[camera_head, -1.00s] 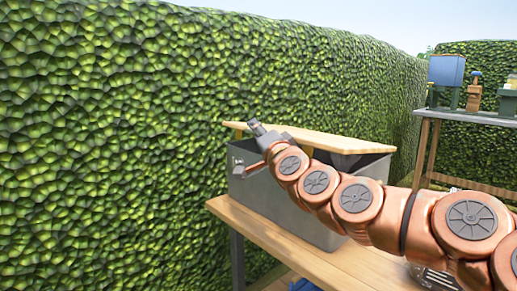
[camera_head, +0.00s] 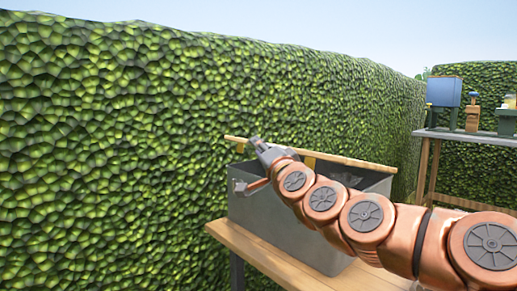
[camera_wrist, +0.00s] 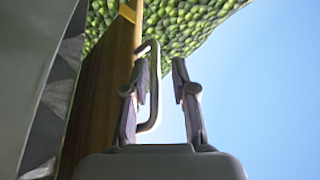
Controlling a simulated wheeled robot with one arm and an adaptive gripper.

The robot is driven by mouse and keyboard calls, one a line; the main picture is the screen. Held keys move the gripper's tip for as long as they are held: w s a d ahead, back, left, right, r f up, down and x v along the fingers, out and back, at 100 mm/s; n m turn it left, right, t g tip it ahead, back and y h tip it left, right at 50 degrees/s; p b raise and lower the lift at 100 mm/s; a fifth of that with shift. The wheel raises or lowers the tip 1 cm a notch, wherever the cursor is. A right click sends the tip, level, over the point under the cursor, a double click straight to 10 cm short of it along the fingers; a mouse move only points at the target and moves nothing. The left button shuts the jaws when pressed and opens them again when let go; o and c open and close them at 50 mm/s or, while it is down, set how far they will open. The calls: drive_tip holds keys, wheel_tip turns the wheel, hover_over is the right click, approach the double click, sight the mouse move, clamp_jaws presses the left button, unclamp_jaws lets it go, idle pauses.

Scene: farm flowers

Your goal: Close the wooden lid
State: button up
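The wooden lid (camera_head: 350,161) is raised above the grey box (camera_head: 270,213), with battens showing under it and a dark gap between them. In the wrist view the lid (camera_wrist: 98,95) is a brown board, with the box (camera_wrist: 35,50) at its left. A metal loop handle (camera_wrist: 156,85) stands at the lid's right side. My gripper (camera_head: 250,164) is at the left end of the box, in front of the lid. In the wrist view my gripper (camera_wrist: 163,85) is open; its left finger overlaps the handle, whose bar shows between the fingers. Contact is unclear.
The box stands on a wooden bench (camera_head: 275,256). A tall green hedge (camera_head: 110,150) runs close behind it. A second table (camera_head: 465,136) at the far right carries a blue box (camera_head: 444,91) and other items. My arm covers the box's right part.

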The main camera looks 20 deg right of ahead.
drive_tip(key=b+v, duration=0.2)
drive_tip(key=v, duration=0.5)
drive_tip(key=shift+d, duration=0.2)
idle(0.5)
drive_tip(key=shift+s+f, duration=0.1)
drive_tip(key=shift+s, duration=0.05)
idle(0.4)
